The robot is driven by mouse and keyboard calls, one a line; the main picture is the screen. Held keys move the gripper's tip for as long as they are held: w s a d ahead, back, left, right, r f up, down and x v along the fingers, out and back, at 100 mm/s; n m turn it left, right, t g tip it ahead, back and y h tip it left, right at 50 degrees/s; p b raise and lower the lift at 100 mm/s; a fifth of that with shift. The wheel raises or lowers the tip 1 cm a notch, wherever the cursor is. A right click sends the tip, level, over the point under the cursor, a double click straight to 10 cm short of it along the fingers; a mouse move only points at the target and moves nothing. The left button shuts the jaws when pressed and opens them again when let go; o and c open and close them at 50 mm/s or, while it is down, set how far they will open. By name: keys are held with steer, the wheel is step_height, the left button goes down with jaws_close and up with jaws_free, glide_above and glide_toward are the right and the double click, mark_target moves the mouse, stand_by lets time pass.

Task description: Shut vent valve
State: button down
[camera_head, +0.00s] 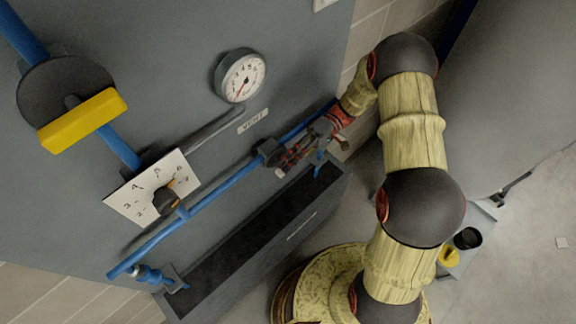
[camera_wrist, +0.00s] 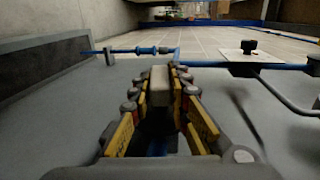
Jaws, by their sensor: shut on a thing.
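A label reading VENT (camera_head: 253,121) is on the grey panel, above a blue pipe (camera_head: 225,182). A dark valve body (camera_head: 270,152) sits on this pipe just below the label. My gripper (camera_head: 288,163) is at the valve, reaching in from the right.
A round gauge (camera_head: 240,76) is above the label. A white numbered plate (camera_head: 152,188) with a dark knob and a yellow-handled valve (camera_head: 83,120) are at the left. A dark trough (camera_head: 250,245) runs below the pipe. Open floor (camera_head: 520,240) lies at the right.

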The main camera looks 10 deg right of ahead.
steer(key=shift+f+g+y+b, duration=0.15)
steer(key=shift+g+y+b, duration=0.3)
steer(key=shift+y, duration=0.25)
steer(key=c, duration=1.8)
jaws_free()
steer(key=shift+o, duration=0.6)
steer(key=v, duration=1.2)
steer(key=shift+f, duration=0.15)
